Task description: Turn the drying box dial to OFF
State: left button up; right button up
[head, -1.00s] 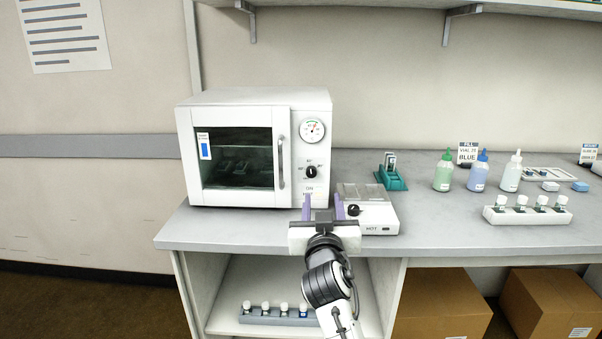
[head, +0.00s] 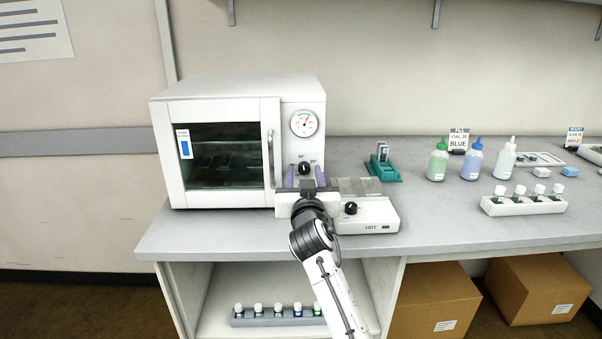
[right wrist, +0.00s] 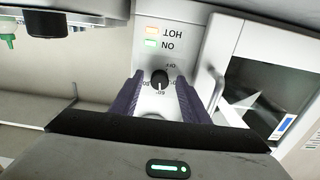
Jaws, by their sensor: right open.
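The drying box (head: 290,90) is a white cabinet with a dark window door, at the left of the bench. Its black dial (head: 304,168) sits on the front panel below a round gauge. In the right wrist view the dial (right wrist: 159,77) shows a white mark pointing to the picture's bottom, away from the OFF label (right wrist: 172,66). My right gripper (head: 304,177) is open, its purple fingers on either side of the dial. In the right wrist view the gripper (right wrist: 158,98) spans the dial with gaps showing beside it. My left gripper is out of view.
The door handle (head: 271,158) stands just left of my right gripper. A hot plate (head: 365,215) with its own black knob is at its right. A teal rack (head: 384,170), bottles (head: 471,160) and a white vial rack (head: 523,207) stand further right.

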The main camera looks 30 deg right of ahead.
grip_shut()
